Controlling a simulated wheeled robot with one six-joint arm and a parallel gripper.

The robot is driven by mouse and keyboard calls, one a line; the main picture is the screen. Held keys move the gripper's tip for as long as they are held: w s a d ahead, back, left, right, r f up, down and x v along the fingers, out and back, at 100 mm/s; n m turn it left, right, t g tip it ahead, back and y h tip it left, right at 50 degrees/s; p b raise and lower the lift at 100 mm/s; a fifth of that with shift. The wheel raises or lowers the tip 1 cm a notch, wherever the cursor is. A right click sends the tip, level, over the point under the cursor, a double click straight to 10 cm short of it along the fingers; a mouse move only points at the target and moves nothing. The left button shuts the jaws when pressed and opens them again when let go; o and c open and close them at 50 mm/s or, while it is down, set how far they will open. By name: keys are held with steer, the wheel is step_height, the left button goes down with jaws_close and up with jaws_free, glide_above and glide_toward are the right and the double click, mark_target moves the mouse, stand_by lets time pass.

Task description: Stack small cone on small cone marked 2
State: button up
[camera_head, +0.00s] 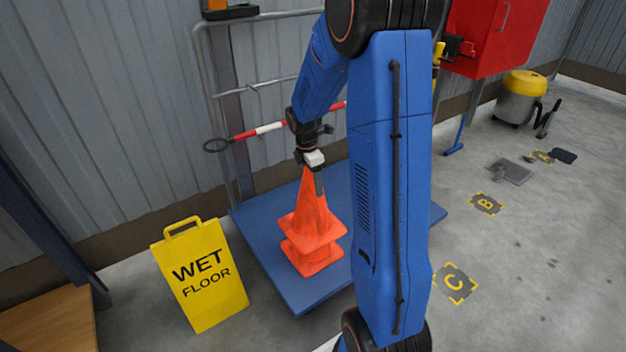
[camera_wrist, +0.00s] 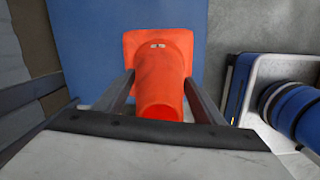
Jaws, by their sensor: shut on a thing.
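An orange small cone (camera_head: 311,205) is upright in my gripper (camera_head: 313,175), which is shut on its upper part. No number 2 is readable; the lower cone is hidden in the wrist view.
The blue platform (camera_head: 270,262) has a grey rail and a red-white bar (camera_head: 258,131) behind it. A yellow wet floor sign (camera_head: 200,275) stands at left, beside a wooden surface (camera_head: 50,322). Floor at right is mostly open.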

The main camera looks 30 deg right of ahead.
steer(key=shift+f, duration=5.85)
steer(key=o, duration=1.6)
steer(key=shift+o, duration=0.2)
steer(key=shift+f, duration=0.1)
